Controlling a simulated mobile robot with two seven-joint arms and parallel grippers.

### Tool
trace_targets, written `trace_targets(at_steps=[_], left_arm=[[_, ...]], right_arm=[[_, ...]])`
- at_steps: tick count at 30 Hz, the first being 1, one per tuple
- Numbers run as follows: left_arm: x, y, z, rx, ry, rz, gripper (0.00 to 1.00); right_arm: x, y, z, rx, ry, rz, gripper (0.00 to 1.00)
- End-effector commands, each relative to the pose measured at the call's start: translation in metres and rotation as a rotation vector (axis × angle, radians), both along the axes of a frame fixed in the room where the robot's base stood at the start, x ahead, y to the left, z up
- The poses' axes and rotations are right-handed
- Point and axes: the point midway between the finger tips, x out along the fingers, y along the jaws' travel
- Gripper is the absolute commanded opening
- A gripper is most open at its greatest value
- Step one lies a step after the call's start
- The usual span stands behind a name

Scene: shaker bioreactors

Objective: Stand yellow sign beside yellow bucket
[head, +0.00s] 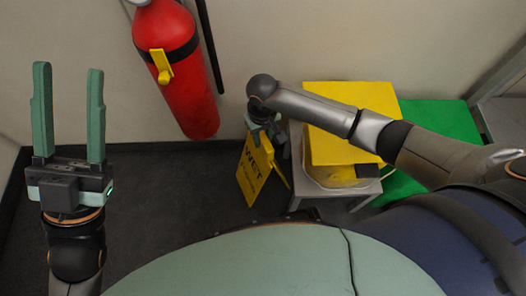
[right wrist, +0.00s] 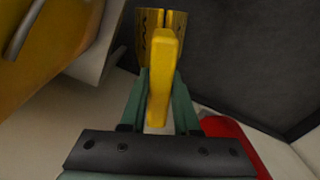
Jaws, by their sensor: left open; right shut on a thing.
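The yellow sign (head: 256,172), a folding board with dark lettering, is upright and slightly spread at the foot of the wall. My right gripper (head: 263,131) is shut on its top from above. In the right wrist view, the sign's yellow top (right wrist: 160,75) is between the fingers (right wrist: 158,105). I cannot tell whether its feet touch the floor. A yellow box-like thing (head: 330,140), probably the yellow bucket, is just right of the sign, partly hidden by my right arm. My left gripper (head: 68,115) is open and empty, raised at the left.
A red fire extinguisher (head: 175,75) hangs on the wall behind. A grey stand (head: 309,190) is under the yellow thing, close to the sign. A green surface (head: 435,120) is further right. Dark floor (head: 170,190) is clear left of the sign.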

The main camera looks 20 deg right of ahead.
Motion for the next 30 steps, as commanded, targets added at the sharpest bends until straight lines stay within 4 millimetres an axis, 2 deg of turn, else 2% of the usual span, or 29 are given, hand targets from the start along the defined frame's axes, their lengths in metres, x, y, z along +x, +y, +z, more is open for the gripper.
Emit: trace_targets(at_steps=[11,23,24,30], left_arm=[[0.001,-0.004,-0.035,0.018,0.011,0.002,0.50],[0.001,-0.004,-0.034,0.022,0.012,0.004,0.50],[0.001,-0.004,-0.034,0.022,0.012,0.004,0.50],[0.001,-0.004,-0.034,0.021,0.012,0.004,0.50]], right_arm=[[0.001,0.000,-0.051,0.002,-0.003,0.000,0.00],[0.001,0.001,-0.054,0.002,-0.003,0.000,0.00],[0.001,0.000,-0.056,0.001,-0.002,0.000,0.31],[0.000,0.000,-0.056,0.001,-0.002,0.000,0.53]])
